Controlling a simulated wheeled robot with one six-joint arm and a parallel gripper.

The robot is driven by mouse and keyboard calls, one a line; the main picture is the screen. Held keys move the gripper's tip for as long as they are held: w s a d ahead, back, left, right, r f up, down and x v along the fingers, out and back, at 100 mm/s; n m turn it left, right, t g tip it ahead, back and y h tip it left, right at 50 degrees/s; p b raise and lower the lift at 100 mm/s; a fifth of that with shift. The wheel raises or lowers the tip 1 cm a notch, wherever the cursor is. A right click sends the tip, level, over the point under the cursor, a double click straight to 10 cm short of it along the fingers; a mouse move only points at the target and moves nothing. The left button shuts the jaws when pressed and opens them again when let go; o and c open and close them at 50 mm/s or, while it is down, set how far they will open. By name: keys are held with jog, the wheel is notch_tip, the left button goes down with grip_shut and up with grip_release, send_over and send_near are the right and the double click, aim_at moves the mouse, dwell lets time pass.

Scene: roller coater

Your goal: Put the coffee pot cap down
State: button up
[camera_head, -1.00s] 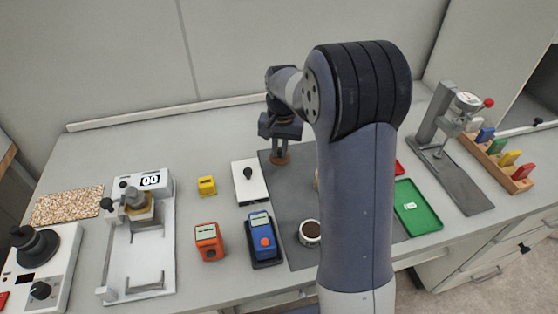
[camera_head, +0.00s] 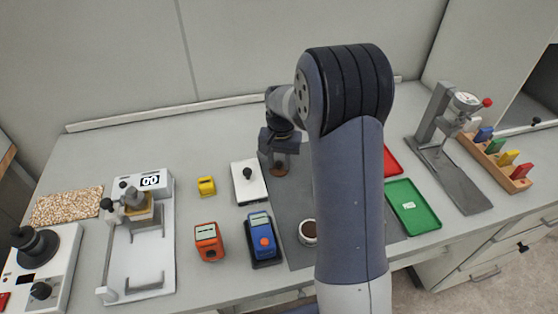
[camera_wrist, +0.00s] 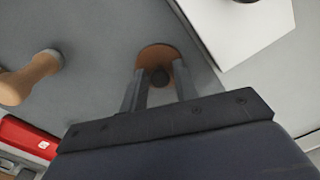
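The coffee pot cap, a round brown disc with a dark knob, hangs under my gripper (camera_head: 279,143) in the head view; its rim (camera_head: 279,171) shows there. In the wrist view my gripper (camera_wrist: 160,76) points down with a finger on each side of the knob, and the disc (camera_wrist: 157,53) shows at the fingertips. The cap has shifted along with my gripper, so the fingers appear shut on it. The near part of the cap is hidden by the fingers. Whether its underside touches the grey mat (camera_head: 290,208) is unclear.
A wooden-looking piece (camera_wrist: 30,78) lies left in the wrist view. A dark-filled cup (camera_head: 308,232), blue device (camera_head: 261,236), red tray (camera_head: 392,163) and green tray (camera_head: 414,208) are around. My arm hides part of the mat.

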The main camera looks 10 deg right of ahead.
aim_at(279, 162)
jog(key=shift+o, duration=0.4)
jog(key=shift+r, duration=0.1)
jog(key=shift+r, duration=0.25)
notch_tip(279, 162, up, 12)
jog(key=shift+d+f, duration=0.15)
jog(key=shift+f, duration=0.05)
jog(key=f, duration=1.2)
jog(key=shift+a+f, duration=0.2)
jog(key=shift+f, duration=0.2)
jog(key=shift+r, duration=2.2)
